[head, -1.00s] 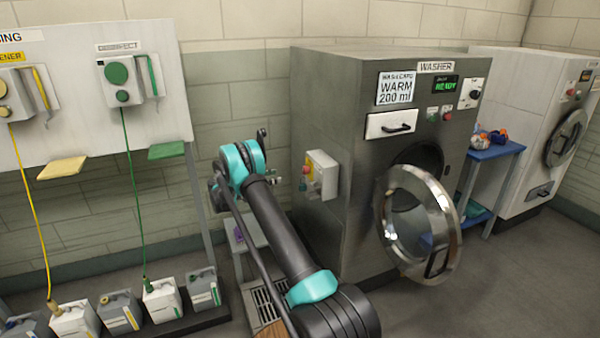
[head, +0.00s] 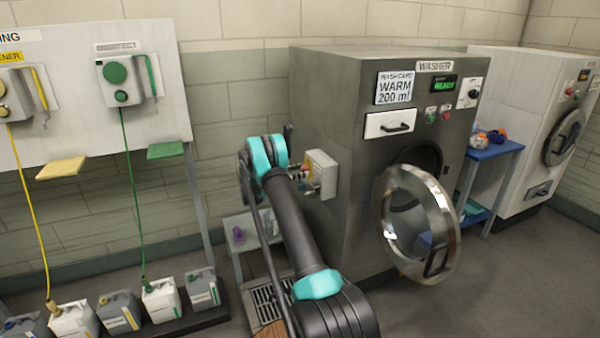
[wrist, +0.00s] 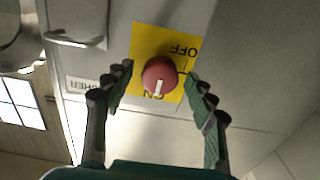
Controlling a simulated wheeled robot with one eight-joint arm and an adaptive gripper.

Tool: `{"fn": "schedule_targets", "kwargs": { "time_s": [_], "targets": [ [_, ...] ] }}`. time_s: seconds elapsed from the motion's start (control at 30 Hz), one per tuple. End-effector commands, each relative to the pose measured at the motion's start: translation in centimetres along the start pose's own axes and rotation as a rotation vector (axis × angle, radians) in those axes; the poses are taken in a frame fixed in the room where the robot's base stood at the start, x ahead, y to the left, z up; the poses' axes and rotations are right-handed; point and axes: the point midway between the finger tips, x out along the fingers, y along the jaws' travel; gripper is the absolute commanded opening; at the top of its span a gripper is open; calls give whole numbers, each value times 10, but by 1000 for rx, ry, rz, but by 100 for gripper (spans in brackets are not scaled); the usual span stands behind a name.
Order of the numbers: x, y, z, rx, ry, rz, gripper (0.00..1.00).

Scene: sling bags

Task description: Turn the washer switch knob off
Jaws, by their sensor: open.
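The washer switch knob (wrist: 159,76) is round and red, in the middle of the wrist view. Its white mark points down toward the ON label, which it partly covers. The yellow plate (wrist: 146,42) behind it shows upside-down OFF lettering above and to the right. My gripper (wrist: 160,78) is open, with one finger on each side of the knob and visible gaps to it. In the head view the pale switch box (head: 324,173) is on the left side of the washer (head: 335,230). My arm's end beside the box partly hides the knob there.
The washer's round door (head: 447,225) stands open at the front. A small grey table (head: 240,240) is left of the washer. Dispensers on a white panel (head: 60,120) and several jugs (head: 120,312) are at left. A blue cart (head: 495,150) is at right.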

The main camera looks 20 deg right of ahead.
Motion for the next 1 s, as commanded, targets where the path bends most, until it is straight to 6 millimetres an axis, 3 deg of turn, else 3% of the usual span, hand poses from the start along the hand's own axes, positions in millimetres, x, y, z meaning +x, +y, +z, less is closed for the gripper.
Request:
{"fn": "schedule_targets", "kwargs": {
  "time_s": [0.17, 0.53, 1.0],
  "targets": [
    [0, 0, 0, 0, 0, 0, 54],
    [0, 0, 0, 0, 0, 0, 8],
    [-1, 0, 0, -112, 0, 0, 6]
  ]
}}
